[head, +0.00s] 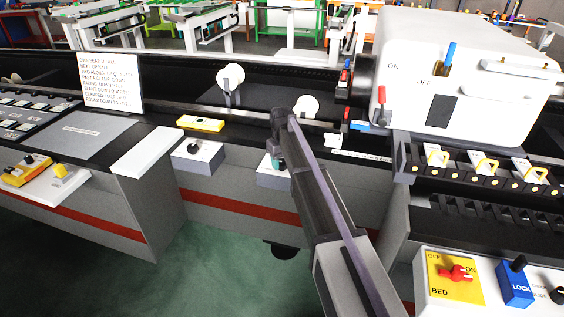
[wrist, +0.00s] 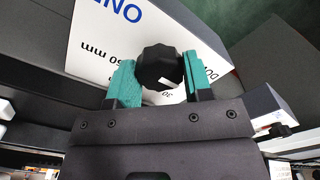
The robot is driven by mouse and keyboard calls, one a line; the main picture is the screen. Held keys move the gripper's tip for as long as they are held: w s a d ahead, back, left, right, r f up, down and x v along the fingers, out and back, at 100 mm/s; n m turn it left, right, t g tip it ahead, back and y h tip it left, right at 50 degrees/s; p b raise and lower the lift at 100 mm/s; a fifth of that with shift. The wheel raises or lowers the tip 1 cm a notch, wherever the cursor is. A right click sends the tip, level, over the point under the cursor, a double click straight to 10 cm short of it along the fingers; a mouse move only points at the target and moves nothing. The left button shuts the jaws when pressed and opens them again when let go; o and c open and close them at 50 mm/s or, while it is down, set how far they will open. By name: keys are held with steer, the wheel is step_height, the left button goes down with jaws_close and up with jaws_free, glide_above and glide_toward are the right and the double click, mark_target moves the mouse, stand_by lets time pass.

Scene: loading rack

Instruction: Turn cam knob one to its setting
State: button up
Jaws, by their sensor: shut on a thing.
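Cam knob one (wrist: 158,68) is a black lobed knob with a small white mark. It stands on a white box face (wrist: 100,28) with large blue letters, partly cut off, and a printed scale in mm, upside down in the wrist view. My gripper (wrist: 162,72) has its teal fingers shut on the knob, one on each side. In the head view my gripper (head: 277,158) is at the white box (head: 268,180), and my arm hides the knob and much of the box. Which scale mark the knob points to cannot be told.
A second white box (head: 200,163) with a black knob (head: 193,147) stands to the left. A yellow bar (head: 201,124) lies behind it. A white sign with printed lines (head: 112,82) stands at the back left. A large white machine housing (head: 450,70) is at the right.

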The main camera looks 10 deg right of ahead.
mark_target(282, 162)
steer(key=o, duration=0.9)
step_height(282, 162, up, 11)
steer(key=p, duration=1)
steer(key=shift+f+p, duration=0.15)
steer(key=shift+p, duration=0.25)
steer(key=s+m, duration=0.1)
steer(key=s, duration=1)
steer(key=s+m, duration=0.1)
steer(key=s, duration=1)
steer(key=s+m, duration=0.1)
steer(key=s, duration=1.1)
steer(key=shift+m, duration=0.4)
